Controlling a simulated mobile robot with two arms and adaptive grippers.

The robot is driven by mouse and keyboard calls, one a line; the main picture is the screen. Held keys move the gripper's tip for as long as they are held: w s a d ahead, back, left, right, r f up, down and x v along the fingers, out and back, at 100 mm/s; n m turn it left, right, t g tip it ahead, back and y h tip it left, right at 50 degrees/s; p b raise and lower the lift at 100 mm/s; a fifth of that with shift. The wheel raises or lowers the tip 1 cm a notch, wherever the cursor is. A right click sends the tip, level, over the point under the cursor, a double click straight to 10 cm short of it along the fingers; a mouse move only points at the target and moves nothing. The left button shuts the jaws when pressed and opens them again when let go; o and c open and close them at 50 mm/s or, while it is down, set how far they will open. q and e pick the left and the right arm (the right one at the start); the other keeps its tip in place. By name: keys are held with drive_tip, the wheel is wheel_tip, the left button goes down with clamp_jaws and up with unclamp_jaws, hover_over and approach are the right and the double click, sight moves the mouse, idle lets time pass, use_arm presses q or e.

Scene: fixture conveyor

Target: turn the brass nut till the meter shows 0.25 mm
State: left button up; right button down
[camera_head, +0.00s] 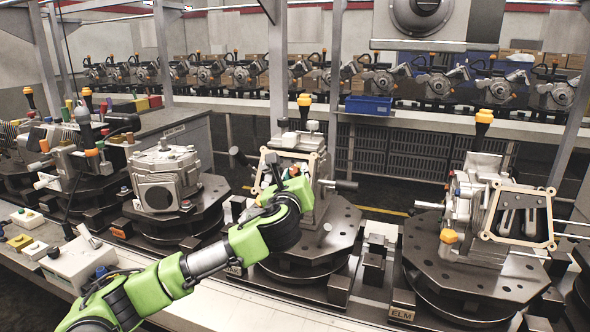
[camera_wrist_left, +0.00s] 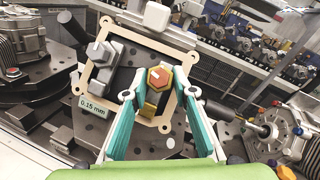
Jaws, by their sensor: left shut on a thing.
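The brass nut (camera_wrist_left: 158,78) is a hexagonal piece with an orange-red face, in the middle of the left wrist view. My left gripper (camera_wrist_left: 160,93) has its teal fingers on both sides of it, shut on it. The meter label (camera_wrist_left: 92,107) reads 0.15 mm. In the head view my left gripper (camera_head: 284,174) is at the framed fixture in the centre, and my wrist hides the nut there. My right gripper is in neither view.
A cream frame plate (camera_wrist_left: 98,76) surrounds the nut and a grey clamp block (camera_wrist_left: 108,62). Another framed fixture (camera_head: 515,215) stands at the right and a grey housing (camera_head: 165,180) at the left, each on a dark round base. A blue bin (camera_head: 369,106) is on the line behind.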

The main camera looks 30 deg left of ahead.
use_arm(q)
drive_tip(key=n+g+p, duration=0.1)
drive_tip(key=n+p, duration=0.1)
drive_tip(key=n+g+y+p, duration=0.1)
drive_tip(key=n+p, duration=0.1)
drive_tip(key=n, duration=0.1)
drive_tip(key=n+g+y+p, duration=0.1)
drive_tip(key=n+p, duration=0.1)
drive_tip(key=shift+w+d+r+n, duration=0.15)
drive_tip(key=shift+d+r+n, duration=0.05)
drive_tip(key=shift+r+n, duration=0.15)
drive_tip(key=shift+f+n+g+p, duration=0.1)
drive_tip(key=shift+n+g+p, duration=1.1)
drive_tip(key=shift+n+p, duration=0.6)
drive_tip(key=o, duration=1.1)
drive_tip(key=v, duration=0.8)
